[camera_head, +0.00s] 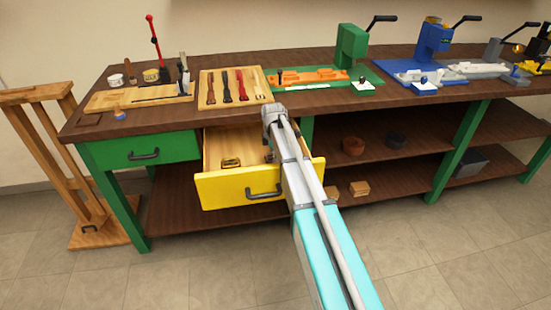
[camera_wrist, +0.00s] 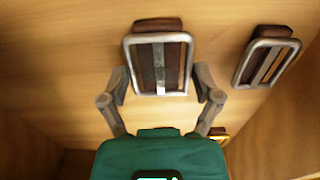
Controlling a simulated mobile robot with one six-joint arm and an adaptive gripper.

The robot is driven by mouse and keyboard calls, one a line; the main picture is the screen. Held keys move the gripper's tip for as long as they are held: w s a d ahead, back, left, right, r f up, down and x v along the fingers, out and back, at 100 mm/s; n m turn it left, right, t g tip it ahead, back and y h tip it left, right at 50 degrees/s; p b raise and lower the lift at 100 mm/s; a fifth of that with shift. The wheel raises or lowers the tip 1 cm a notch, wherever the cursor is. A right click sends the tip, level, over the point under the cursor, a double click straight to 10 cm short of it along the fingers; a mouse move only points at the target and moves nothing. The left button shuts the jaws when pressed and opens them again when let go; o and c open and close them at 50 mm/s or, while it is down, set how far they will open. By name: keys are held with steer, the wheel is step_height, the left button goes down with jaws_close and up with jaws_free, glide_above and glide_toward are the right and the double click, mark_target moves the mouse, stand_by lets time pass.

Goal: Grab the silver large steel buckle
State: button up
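In the wrist view, a large silver rectangular buckle (camera_wrist: 131,62) with dark bars and a brown strap piece lies on the light wooden drawer floor. My gripper (camera_wrist: 162,82) is open, with one finger on each side of the buckle's lower part. Small gaps seem to remain between the fingers and its frame; contact is hard to judge. A second silver-framed buckle (camera_wrist: 242,66) lies to the right, outside the fingers. In the head view, my arm reaches into the open yellow-fronted drawer (camera_head: 222,190) and hides most of the gripper and these buckles.
A brass-coloured buckle (camera_head: 231,162) lies in the drawer left of my arm. Drawer walls (camera_wrist: 283,125) stand close on both sides. The workbench (camera_head: 190,116) above carries a tool board (camera_head: 207,90) and a green press (camera_head: 352,45); the shelf below holds small boxes.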

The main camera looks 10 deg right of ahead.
steer(key=c, duration=0.6)
steer(key=shift+o, duration=0.2)
steer(key=shift+r, duration=0.2)
step_height(320, 180, up, 10)
steer(key=p, duration=1)
steer(key=shift+f, duration=0.2)
